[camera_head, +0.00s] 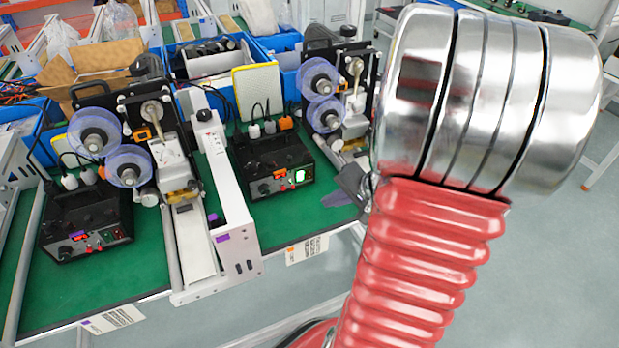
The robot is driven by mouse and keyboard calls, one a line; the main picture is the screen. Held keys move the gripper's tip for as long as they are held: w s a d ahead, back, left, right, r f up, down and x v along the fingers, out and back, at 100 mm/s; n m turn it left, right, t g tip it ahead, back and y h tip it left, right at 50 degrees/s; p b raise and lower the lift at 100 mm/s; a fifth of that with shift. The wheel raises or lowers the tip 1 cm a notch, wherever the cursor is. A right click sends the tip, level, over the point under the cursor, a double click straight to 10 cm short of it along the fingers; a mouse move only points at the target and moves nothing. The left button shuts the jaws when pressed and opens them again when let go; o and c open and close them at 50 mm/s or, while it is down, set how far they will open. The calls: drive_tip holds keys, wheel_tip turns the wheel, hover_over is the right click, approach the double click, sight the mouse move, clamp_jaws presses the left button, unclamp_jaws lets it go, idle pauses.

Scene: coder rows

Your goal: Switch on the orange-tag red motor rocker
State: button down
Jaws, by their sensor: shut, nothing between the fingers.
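The right control box (270,165) is black and stands on the green bench. An orange-marked label (307,249) hangs on the bench edge in front of it. Its front face has a small red display, a lit green switch (300,176) and a dark reddish rocker (286,183). The rocker is small, and I cannot tell its position. My gripper (340,197) shows as a dark grey piece right of this box, apart from its front. It is shut and empty, partly hidden behind my red and silver arm.
A second black control box (87,222) with similar switches stands at left, near a purple-marked label (113,319). A white rail (228,190) stands between the stations. Reels and printer heads rise behind the boxes. Blue bins line the back. Floor is open at right.

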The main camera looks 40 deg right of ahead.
drive_tip(key=shift+w+d+f, duration=0.2)
drive_tip(key=shift+w+d, duration=0.15)
drive_tip(key=shift+w, duration=0.9)
drive_tip(key=shift+w+d+f, duration=0.25)
drive_tip(key=shift+w+d, duration=0.15)
drive_tip(key=shift+w, duration=0.85)
drive_tip(key=shift+w+d+f, duration=0.2)
drive_tip(key=shift+w+d, duration=0.15)
drive_tip(key=shift+w, duration=0.9)
drive_tip(key=shift+w+d, duration=0.25)
drive_tip(key=shift+w, duration=0.5)
drive_tip(key=shift+s, duration=0.1)
drive_tip(key=shift+s+a, duration=0.25)
drive_tip(key=shift+s, duration=0.4)
drive_tip(key=shift+s+a+r, duration=0.15)
drive_tip(key=shift+s+a, duration=0.1)
drive_tip(key=shift+s, duration=0.55)
drive_tip(key=shift+s+a+r, duration=0.15)
drive_tip(key=shift+s+a, duration=0.05)
drive_tip(key=shift+s, duration=0.6)
drive_tip(key=shift+s+a+r, duration=0.15)
drive_tip(key=shift+s+a, duration=0.1)
drive_tip(key=shift+s, duration=0.55)
